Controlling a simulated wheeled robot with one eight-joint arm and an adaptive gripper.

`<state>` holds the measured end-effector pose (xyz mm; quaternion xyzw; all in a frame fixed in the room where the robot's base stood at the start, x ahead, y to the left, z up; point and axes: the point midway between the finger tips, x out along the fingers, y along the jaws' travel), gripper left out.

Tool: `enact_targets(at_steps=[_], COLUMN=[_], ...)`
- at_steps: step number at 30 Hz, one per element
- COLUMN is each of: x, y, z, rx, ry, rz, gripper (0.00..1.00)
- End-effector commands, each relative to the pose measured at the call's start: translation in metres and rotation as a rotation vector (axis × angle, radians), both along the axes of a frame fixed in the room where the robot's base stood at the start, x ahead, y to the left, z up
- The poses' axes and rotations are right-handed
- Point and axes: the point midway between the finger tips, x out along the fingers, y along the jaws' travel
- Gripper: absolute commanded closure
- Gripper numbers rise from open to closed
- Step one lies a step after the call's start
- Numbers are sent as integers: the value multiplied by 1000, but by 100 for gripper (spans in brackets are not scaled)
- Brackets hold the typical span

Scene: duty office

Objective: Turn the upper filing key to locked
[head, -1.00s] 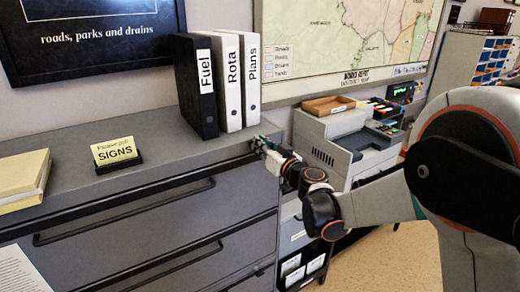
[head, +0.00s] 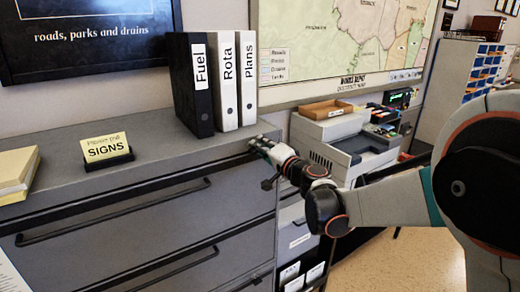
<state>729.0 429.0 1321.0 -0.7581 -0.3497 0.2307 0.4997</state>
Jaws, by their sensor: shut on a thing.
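The grey filing cabinet (head: 130,233) fills the left and middle of the head view, with wide drawers and dark bar handles. My gripper (head: 259,146) is at the upper right corner of its front, just under the top edge. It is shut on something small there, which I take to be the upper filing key. The key and its lock are hidden by the fingers, so I cannot tell the key's angle. My arm reaches in from the right.
Fuel (head: 191,85), Rota (head: 223,80) and Plans (head: 247,78) binders stand on the cabinet top above my gripper. A yellow SIGNS card (head: 105,148) and a paper stack (head: 15,172) are further left. A grey machine (head: 345,140) stands right, behind my arm.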

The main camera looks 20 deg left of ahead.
Motion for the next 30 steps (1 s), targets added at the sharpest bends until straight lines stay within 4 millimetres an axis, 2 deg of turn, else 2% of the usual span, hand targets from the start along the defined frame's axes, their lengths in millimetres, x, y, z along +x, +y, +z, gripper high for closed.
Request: enact_targets(at_steps=[15, 30], x=[2, 2], y=[-2, -2], z=[-7, -8], rx=[227, 273], ry=[265, 320], rz=[-2, -2], gripper=[100, 100])
